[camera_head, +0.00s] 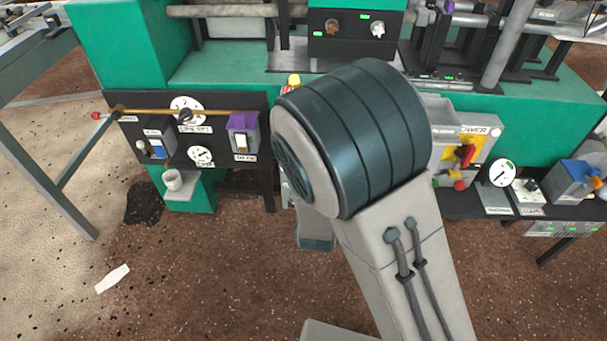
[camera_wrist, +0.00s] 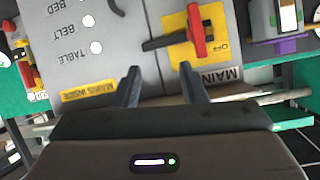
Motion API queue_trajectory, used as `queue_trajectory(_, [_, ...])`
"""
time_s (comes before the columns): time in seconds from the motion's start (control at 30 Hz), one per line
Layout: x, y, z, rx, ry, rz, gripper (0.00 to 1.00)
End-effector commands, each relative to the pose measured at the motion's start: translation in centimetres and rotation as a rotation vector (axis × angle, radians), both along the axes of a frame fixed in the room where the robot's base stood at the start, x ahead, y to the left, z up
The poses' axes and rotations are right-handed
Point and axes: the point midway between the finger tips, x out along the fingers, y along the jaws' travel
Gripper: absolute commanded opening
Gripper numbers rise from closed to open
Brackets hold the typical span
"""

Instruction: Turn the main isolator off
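The main isolator shows in the wrist view as a red handle (camera_wrist: 197,32) on a yellow plate (camera_wrist: 187,54), upside down, with "OFF" and "MAIN" lettering. A dark bar, perhaps a shadow, reaches left from the handle. In the head view the red handle (camera_head: 467,154) is on the grey panel at right, under a "POWER" label. My gripper (camera_wrist: 158,72) is open and empty in the wrist view. Its fingertips appear below the handle in the picture, the right one near the plate's edge. They appear apart from the handle. My arm hides the gripper in the head view.
The grey panel (camera_wrist: 65,55) carries white round parts marked BED, BELT and TABLE. A red knob on yellow (camera_wrist: 26,73) is at its left. In the head view, a dial (camera_head: 501,173) and a blue box (camera_head: 573,178) stand right of the isolator.

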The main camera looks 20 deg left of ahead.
Motion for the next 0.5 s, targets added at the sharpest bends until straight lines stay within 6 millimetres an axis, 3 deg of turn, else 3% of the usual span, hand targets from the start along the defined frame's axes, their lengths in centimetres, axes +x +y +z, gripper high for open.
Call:
queue_trajectory(0.03, [-0.7, 1.1, -2.5, -0.026, -0.068, 0.018, 0.38])
queue_trajectory(0.1, [-1.4, 2.2, -3.4, -0.044, -0.167, 0.035, 0.38])
queue_trajectory(0.33, [-3.5, 4.5, -4.3, -0.077, -0.399, 0.088, 0.38])
queue_trajectory(0.5, [-3.5, 5.0, -4.1, -0.080, -0.449, 0.099, 0.38])
